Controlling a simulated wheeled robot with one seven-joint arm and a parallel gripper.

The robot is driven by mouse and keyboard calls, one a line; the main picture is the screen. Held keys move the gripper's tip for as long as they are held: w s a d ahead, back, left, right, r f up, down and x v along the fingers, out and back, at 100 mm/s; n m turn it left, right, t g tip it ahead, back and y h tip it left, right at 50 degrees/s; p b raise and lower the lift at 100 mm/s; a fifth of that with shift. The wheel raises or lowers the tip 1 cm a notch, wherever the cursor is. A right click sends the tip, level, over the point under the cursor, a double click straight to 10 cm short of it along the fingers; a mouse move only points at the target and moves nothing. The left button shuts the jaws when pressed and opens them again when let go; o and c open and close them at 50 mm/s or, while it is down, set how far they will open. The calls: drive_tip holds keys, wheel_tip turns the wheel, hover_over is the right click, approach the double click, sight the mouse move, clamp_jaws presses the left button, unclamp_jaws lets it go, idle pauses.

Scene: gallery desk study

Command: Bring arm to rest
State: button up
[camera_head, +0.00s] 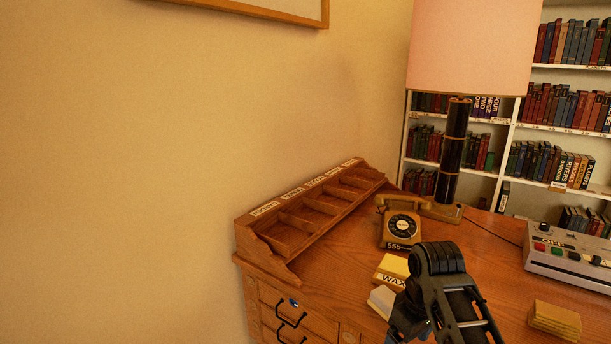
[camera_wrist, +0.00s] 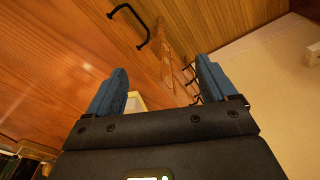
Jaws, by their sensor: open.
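My gripper shows in the wrist view (camera_wrist: 160,85), with its two blue fingers spread apart and nothing between them. Beyond the fingers are the wooden drawer fronts (camera_wrist: 80,50) of the desk, with dark handles. In the head view my arm rises at the lower right, in front of the desk (camera_head: 340,255).
On the desk stand a rotary phone (camera_head: 402,228), a yellow box marked WAX (camera_head: 393,267), a lamp (camera_head: 452,150), a grey console with buttons (camera_head: 570,262), a yellowish stack (camera_head: 555,318) and a wooden compartment rack (camera_head: 310,215). Bookshelves (camera_head: 510,130) stand behind. A plain wall (camera_head: 130,170) fills the left.

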drive_tip(key=s+a+f+t, duration=0.2)
drive_tip(key=s+f, duration=0.4)
drive_tip(key=f, duration=0.3)
drive_tip(key=s+f+m+t, duration=0.2)
drive_tip(key=s, duration=0.7)
drive_tip(key=s+f+m+t, duration=0.1)
drive_tip(key=s+f+t, duration=0.15)
drive_tip(key=s, duration=0.75)
drive_tip(key=s+d+r+m+t, duration=0.2)
drive_tip(key=s+r+t, duration=0.5)
drive_tip(key=s+r, duration=1.5)
drive_tip(key=shift+d+r+m, duration=0.4)
drive_tip(key=shift+d+r, duration=0.2)
